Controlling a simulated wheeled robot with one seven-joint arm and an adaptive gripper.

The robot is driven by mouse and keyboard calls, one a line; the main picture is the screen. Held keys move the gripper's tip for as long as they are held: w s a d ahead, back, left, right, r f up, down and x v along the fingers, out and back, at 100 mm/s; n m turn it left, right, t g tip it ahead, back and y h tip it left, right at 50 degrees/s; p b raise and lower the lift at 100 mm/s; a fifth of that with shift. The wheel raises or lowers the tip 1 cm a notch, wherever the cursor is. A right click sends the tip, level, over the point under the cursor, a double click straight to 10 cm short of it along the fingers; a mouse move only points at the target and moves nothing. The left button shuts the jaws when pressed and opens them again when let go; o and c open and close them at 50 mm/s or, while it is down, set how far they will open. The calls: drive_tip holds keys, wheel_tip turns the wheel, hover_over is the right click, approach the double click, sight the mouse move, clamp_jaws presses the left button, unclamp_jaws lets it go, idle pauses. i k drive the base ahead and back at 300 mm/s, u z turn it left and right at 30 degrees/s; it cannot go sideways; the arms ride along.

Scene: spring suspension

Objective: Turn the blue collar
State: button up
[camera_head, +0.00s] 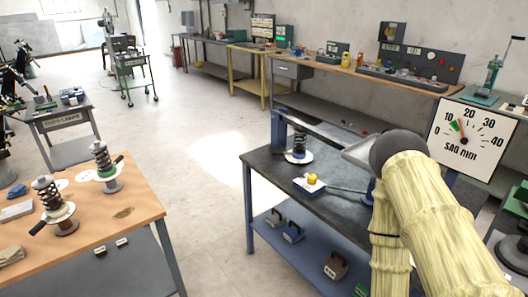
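A small spring unit (299,146) with a dark coil stands upright on a pale round plate on the dark workbench (268,167). I cannot make out a blue collar on it at this size. Two larger spring units stand on the wooden table at left: one (48,192) with a dark coil and a dark handle at its base, the other (103,159) with a green ring.
The lower blue shelf (270,237) holds several small blocks. Open floor (205,185) lies between the two tables. Cluttered benches line the back wall.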

sight(299, 156)
drive_tip(key=u, duration=0.5)
drive_tip(key=i, duration=0.65)
drive_tip(key=u, duration=0.45)
